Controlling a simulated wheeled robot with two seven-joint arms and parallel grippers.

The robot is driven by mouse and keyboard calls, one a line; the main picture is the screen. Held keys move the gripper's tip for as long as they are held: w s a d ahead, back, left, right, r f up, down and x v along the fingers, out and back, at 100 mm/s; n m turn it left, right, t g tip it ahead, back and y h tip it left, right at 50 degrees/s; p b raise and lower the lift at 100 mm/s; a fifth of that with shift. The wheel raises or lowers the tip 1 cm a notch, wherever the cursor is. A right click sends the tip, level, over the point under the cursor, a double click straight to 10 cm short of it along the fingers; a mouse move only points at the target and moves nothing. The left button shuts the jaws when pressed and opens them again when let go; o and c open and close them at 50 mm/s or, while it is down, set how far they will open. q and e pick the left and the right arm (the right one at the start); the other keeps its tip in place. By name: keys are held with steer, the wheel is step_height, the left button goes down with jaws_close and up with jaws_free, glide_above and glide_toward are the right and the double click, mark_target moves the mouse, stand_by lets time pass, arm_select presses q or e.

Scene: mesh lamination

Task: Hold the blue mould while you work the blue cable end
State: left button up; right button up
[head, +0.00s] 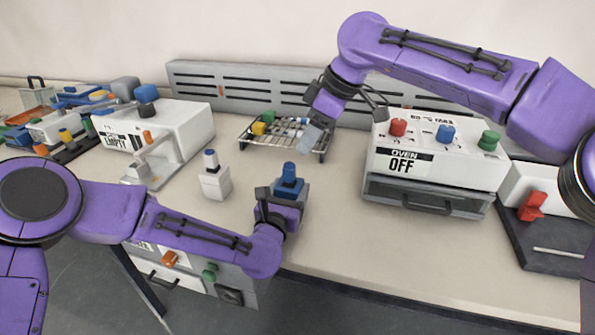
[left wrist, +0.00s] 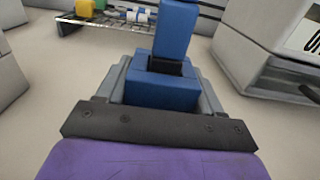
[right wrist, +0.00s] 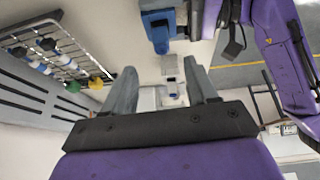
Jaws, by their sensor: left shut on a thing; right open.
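The blue mould (head: 288,183) is a blue block with an upright blue piece standing in it. My left gripper (head: 278,206) is shut on it near the front of the table. The left wrist view shows the mould (left wrist: 150,90) between the grey fingers. My right gripper (head: 313,136) is open beside the wire rack, with nothing between its fingers in the right wrist view (right wrist: 162,92). I cannot pick out the blue cable end for certain. White-and-blue cylinders (right wrist: 45,63) lie on the rack, and a small white stand (head: 214,183) with a blue top is left of the mould.
The wire rack (head: 258,147) also holds yellow and green pieces. An oven (head: 430,162) reading OFF stands right, with red, blue and green knobs. A white machine (head: 180,130) labelled EMPTY stands left, near coloured parts. The table between mould and oven is clear.

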mark_target(289, 166)
arm_select(q)
steer(key=shift+a, duration=0.2)
arm_select(e)
steer(key=shift+g, duration=0.3)
steer(key=x, duration=1.1)
steer(key=shift+w+a, duration=0.2)
steer(key=shift+a, duration=0.05)
jaws_close()
steer(key=shift+r, duration=0.25)
